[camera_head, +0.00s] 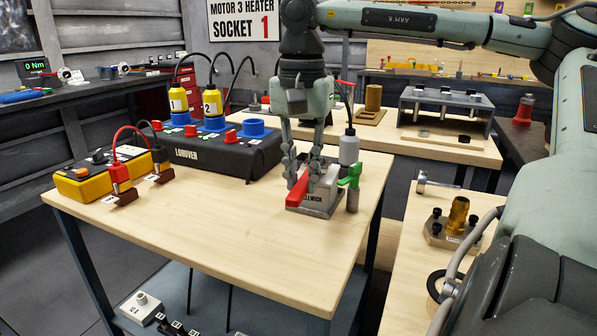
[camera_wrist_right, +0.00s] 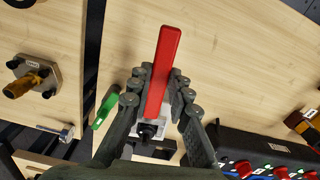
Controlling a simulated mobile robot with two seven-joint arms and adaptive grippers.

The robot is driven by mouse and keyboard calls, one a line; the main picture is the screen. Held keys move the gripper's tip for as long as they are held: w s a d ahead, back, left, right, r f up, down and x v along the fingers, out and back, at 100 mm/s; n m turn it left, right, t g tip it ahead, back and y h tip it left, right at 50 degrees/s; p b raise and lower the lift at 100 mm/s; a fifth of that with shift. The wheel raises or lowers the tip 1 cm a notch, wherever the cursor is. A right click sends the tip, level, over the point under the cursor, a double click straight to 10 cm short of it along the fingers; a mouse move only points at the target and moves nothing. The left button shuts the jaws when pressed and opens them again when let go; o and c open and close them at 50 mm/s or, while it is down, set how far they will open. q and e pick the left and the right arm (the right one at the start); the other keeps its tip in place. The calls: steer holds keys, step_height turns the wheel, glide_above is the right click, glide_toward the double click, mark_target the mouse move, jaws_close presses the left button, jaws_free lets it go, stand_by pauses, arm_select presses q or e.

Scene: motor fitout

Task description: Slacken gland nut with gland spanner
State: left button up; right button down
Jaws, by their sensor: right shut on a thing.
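My right gripper (camera_head: 302,165) points down over a pale grey block (camera_head: 325,190) on the near wooden table. Its fingers are shut on the red lever-like handle (camera_head: 298,190) at the block. In the right wrist view, the red handle (camera_wrist_right: 164,65) runs between the fingers, with a black fitting (camera_wrist_right: 148,132) below it. I cannot tell which piece is the gland nut or the gland spanner. My left gripper is not in view.
A white bottle-like part with a black cable (camera_head: 349,148) is close behind the block. The table's front is clear. A brass fitting (camera_head: 457,215) sits on the right bench.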

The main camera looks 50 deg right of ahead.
steer(key=shift+s, duration=0.1)
stand_by(0.3)
steer(key=shift+s+d+n, duration=0.2)
steer(key=shift+s+n, duration=0.15)
steer(key=shift+n, duration=0.25)
steer(key=shift+s, duration=0.1)
steer(key=shift+s+d+n+b, duration=0.25)
steer(key=shift+s+n+b, duration=0.1)
steer(key=shift+n, duration=0.25)
